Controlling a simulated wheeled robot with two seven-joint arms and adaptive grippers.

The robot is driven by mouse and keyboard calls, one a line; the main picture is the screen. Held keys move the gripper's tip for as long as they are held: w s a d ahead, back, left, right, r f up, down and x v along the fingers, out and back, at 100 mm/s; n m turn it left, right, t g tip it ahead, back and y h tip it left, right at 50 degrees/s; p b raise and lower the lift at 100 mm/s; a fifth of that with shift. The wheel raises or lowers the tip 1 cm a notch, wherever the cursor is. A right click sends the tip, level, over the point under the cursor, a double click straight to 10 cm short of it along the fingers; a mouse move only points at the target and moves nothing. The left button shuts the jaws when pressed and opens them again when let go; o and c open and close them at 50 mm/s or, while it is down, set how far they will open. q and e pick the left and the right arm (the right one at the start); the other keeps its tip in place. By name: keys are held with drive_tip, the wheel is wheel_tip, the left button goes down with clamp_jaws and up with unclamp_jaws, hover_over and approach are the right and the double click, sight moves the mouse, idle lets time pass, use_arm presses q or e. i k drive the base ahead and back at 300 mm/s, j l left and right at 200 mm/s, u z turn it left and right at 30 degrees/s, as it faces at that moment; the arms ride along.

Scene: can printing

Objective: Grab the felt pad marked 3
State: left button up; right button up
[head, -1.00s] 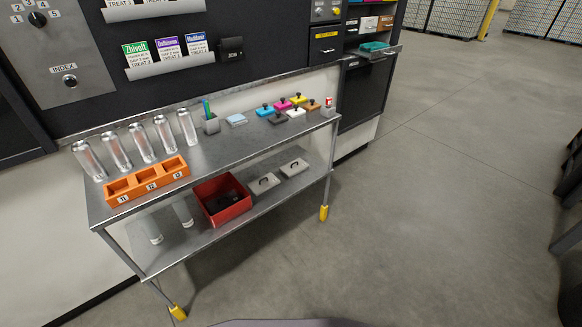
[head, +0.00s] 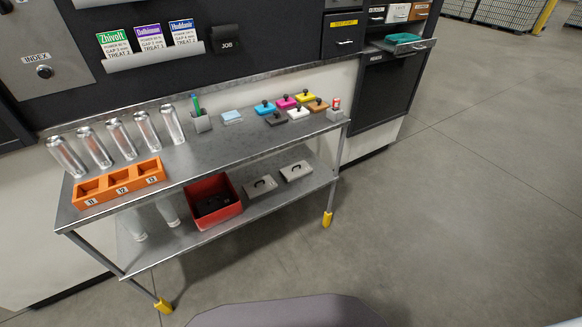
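I cannot make out a felt pad marked 3. Several coloured blocks with dark knobs stand on the right part of the cart's top shelf: blue (head: 265,107), pink (head: 286,102), yellow (head: 305,97), brown (head: 316,105), white (head: 298,114) and dark (head: 276,119). No number is readable on them. Dark items (head: 216,202) lie in the red bin (head: 229,212) on the lower shelf, too small to identify. Neither of my grippers is in view.
The metal cart (head: 215,153) stands against the dark machine. Two grey handled blocks (head: 261,186) (head: 296,171) sit below. Floor (head: 450,220) to the right is clear.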

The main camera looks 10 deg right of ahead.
sight(296, 171)
drive_tip(key=i+l+u, duration=0.45)
drive_tip(key=l, duration=0.55)
drive_tip(key=l+u, duration=0.5)
drive_tip(key=l, duration=0.5)
drive_tip(key=l+u, duration=0.45)
drive_tip(key=l, duration=0.7)
